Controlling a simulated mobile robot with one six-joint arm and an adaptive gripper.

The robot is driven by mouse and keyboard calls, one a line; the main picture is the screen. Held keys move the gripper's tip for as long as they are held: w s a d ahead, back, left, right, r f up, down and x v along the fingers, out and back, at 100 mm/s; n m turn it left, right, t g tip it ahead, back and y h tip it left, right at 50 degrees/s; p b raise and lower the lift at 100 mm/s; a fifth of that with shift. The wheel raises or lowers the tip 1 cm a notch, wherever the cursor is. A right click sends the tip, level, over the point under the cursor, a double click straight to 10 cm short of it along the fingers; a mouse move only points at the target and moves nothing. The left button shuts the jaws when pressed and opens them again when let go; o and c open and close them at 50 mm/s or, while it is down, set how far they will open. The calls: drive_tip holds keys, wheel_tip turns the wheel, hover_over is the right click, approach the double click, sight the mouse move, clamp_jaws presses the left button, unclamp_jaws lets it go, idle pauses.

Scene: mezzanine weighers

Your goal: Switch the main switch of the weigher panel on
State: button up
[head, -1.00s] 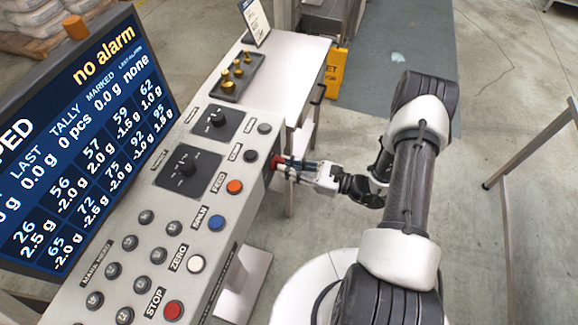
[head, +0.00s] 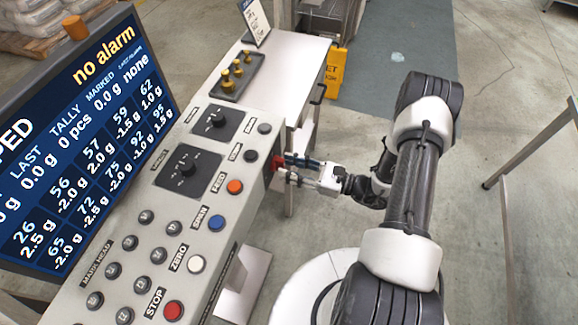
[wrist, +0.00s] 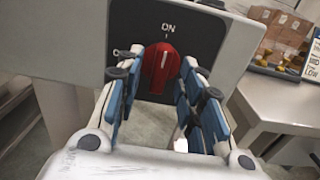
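The main switch is a red rotary knob (wrist: 160,68) on a dark plate (wrist: 199,38) on the panel's end face. In the wrist view its grip stands about upright, under the ON mark; a second, partly hidden label is at the left. In the head view only a little of the red knob (head: 277,164) shows at the panel's side. My gripper (wrist: 156,92) is open, with one finger to each side of the knob and gaps between. In the head view my gripper (head: 288,168) is right beside the panel's end.
The weigher panel (head: 205,245) carries black selectors, several buttons and a red STOP button (head: 173,310). The screen (head: 85,130) reads "no alarm". A white table (head: 290,75) with a weight set (head: 232,78) stands behind. Open floor lies to the right.

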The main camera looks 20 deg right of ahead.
drive_tip(key=v, duration=1.1)
drive_tip(key=shift+d, duration=0.1)
